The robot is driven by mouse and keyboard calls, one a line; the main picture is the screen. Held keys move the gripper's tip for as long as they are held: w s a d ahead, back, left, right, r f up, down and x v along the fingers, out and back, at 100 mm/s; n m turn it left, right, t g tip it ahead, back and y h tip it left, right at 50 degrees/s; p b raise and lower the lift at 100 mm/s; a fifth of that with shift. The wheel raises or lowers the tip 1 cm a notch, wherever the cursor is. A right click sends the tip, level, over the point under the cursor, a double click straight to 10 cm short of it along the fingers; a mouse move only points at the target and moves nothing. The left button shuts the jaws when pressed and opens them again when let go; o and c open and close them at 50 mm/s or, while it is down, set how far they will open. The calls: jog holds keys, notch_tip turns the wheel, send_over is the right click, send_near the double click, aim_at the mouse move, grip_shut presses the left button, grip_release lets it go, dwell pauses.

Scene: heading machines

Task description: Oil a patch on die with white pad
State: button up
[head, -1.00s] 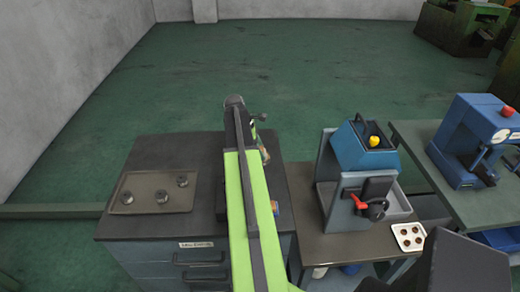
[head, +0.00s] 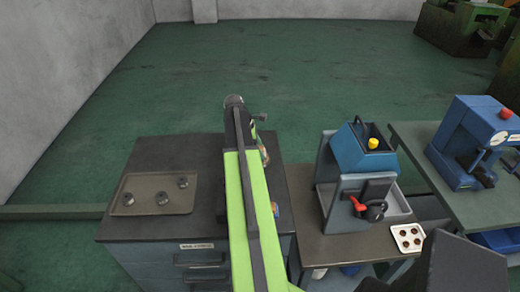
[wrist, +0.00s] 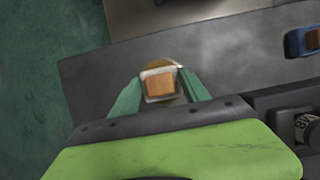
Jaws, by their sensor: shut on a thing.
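My gripper (wrist: 158,92) shows in the wrist view with its green fingers shut on a small block. The block has a wooden brown face and a whitish edge, and I take it for the white pad (wrist: 160,83). A tan rounded edge shows just beyond the pad; I cannot tell whether it is part of the pad or a thing beneath it. The pad is over the dark cabinet top. Three round metal pieces (head: 162,198), possibly dies, sit on a tray (head: 143,208) at the left.
The dark cabinet top (head: 180,155) is clear behind the tray. A small blue and orange item (head: 275,209) lies right of my arm. A blue machine with a red lever (head: 364,150) stands on the right bench, beside a white tray (head: 408,238) of small brown parts.

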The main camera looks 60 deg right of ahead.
jog(key=shift+r+p, duration=2.65)
jog(key=shift+r, duration=0.4)
jog(key=shift+f, duration=0.1)
